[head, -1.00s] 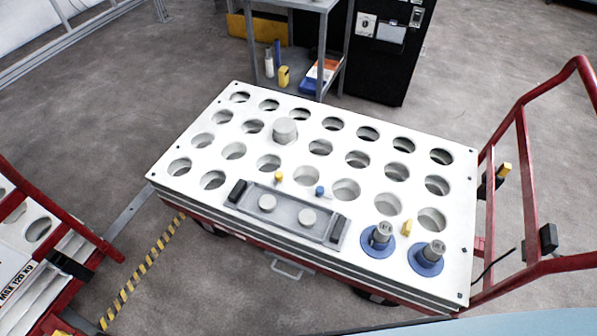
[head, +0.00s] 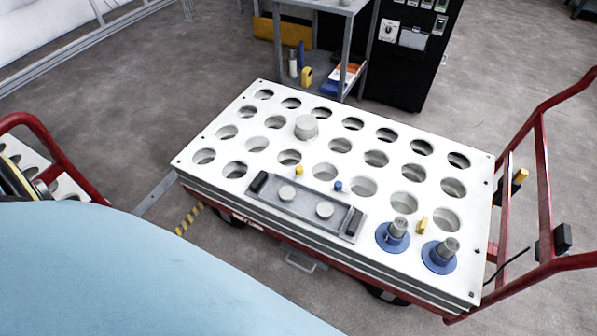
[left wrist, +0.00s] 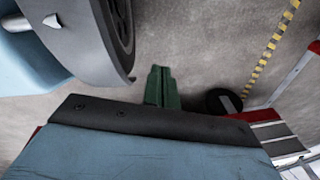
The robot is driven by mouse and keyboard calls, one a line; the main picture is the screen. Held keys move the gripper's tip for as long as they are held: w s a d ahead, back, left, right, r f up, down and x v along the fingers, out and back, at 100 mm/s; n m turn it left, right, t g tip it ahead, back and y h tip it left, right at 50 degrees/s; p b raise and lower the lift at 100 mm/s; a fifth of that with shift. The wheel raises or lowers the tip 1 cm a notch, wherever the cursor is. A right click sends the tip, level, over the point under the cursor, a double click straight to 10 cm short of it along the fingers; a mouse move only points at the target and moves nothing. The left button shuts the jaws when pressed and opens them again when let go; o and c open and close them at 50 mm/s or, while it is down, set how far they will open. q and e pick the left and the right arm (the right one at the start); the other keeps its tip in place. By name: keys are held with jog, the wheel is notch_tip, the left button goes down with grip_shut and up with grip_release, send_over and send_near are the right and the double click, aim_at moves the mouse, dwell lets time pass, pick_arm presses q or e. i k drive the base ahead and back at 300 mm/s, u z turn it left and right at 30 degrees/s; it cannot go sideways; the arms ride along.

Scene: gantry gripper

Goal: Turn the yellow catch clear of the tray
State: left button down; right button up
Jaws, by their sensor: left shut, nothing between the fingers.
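The grey tray (head: 262,205) lies on the white perforated cart top, with a black handle at each end and two pale round pieces on it. A small yellow catch (head: 299,171) stands at its far edge, left of a small blue piece (head: 338,186). I cannot tell from this distance whether the catch overlaps the tray rim. Another yellow piece (head: 422,224) stands to the right, near the blue-based posts. My left gripper (left wrist: 161,88) shows green fingers closed together and empty, over the floor, away from the tray. My right gripper is in neither view.
The white cart top (head: 225,120) has rows of round holes and a pale cylinder (head: 306,127) standing on it. Two blue-based posts (head: 440,256) stand at its near right corner. Red cart rails (head: 545,180) rise at the right. A grey shelf (head: 366,50) stands behind.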

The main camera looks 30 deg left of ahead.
aim_at(298, 169)
jog(key=k, duration=0.25)
jog(key=u, duration=1)
